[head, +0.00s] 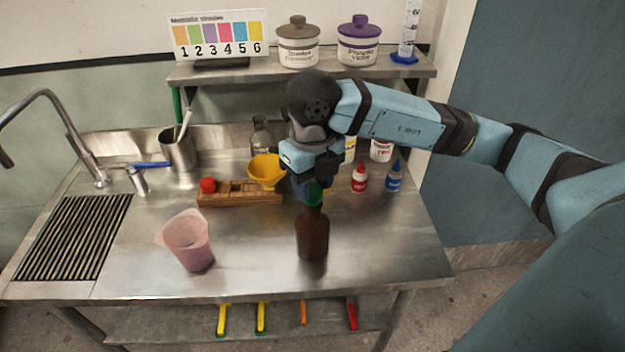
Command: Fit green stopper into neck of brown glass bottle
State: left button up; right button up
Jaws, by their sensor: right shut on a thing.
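The brown glass bottle (313,238) stands upright on the steel counter, right of the middle. My right gripper (314,184) is directly above it, pointing down, shut on the green stopper (314,193). The stopper is at the top of the bottle's neck in the head view. Its lower end and the bottle mouth overlap, so I cannot tell whether it is inside the neck or just above it. The gripper hides the stopper's upper part. My left gripper is not in view.
A pink beaker (187,242) stands left of the bottle. Behind are a wooden rack (238,198) with a red stopper (208,185), a yellow funnel (266,170), and red (359,180) and blue (394,177) dropper bottles. The counter right of the brown bottle is clear.

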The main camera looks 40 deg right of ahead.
jog(key=shift+f, duration=0.35)
jog(key=o, duration=1)
notch_tip(320, 180, up, 14)
jog(key=shift+f+p, duration=0.1)
jog(key=shift+p, duration=0.25)
